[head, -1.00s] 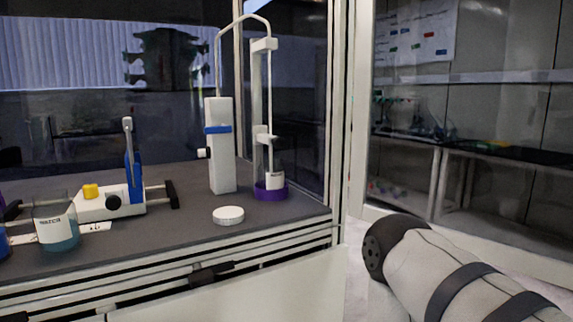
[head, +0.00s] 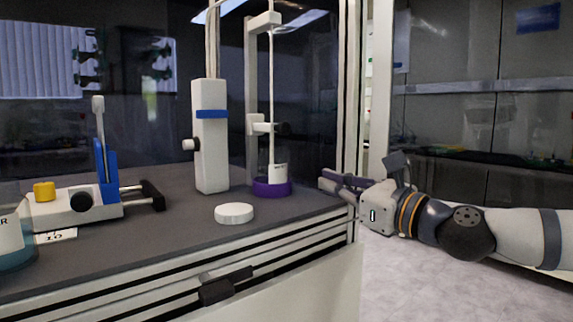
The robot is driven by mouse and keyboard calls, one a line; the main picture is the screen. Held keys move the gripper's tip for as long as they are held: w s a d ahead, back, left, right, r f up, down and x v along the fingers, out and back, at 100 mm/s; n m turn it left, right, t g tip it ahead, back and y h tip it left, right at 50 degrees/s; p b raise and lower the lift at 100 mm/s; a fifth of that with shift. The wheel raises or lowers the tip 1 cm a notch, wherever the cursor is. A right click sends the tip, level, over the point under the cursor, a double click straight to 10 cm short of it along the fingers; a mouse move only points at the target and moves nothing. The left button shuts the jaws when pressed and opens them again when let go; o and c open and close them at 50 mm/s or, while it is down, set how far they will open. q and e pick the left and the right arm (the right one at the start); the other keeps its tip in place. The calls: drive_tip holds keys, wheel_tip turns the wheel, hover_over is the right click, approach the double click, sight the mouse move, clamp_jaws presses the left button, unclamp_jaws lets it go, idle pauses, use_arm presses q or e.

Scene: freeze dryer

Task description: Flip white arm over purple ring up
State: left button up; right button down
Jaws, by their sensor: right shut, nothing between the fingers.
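The purple ring (head: 271,188) sits on the dark bench near its right edge, with a small white labelled vial (head: 278,173) standing in it. The white arm (head: 259,125) sticks out sideways from a tall white post (head: 252,90) above the ring, and a thin rod hangs down past it. My right gripper (head: 322,180) comes in from the right at about bench height. It is shut and empty, to the right of the ring and apart from it, by the bench corner and the frame post. My left gripper is not in view.
A white block with a blue band (head: 210,140) stands left of the post. A round white lid (head: 234,213) lies in front. A white and blue device (head: 90,200) and a beaker (head: 10,240) are at left. An upright frame post (head: 349,100) stands at the bench's right edge.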

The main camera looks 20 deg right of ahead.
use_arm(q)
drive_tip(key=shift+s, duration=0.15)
use_arm(e)
drive_tip(key=shift+s+d+r, duration=0.15)
drive_tip(key=shift+r, duration=0.05)
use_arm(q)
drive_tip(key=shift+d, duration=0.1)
use_arm(e)
drive_tip(key=b+x, duration=0.1)
drive_tip(key=x, duration=0.8)
drive_tip(key=shift+f, duration=0.15)
use_arm(q)
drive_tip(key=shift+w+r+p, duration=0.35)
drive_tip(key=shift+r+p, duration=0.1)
drive_tip(key=shift+p, duration=0.5)
use_arm(e)
drive_tip(key=r, duration=0.3)
drive_tip(key=w+a+r, duration=0.1)
drive_tip(key=shift+w+a+r, duration=0.1)
drive_tip(key=shift+r, duration=0.05)
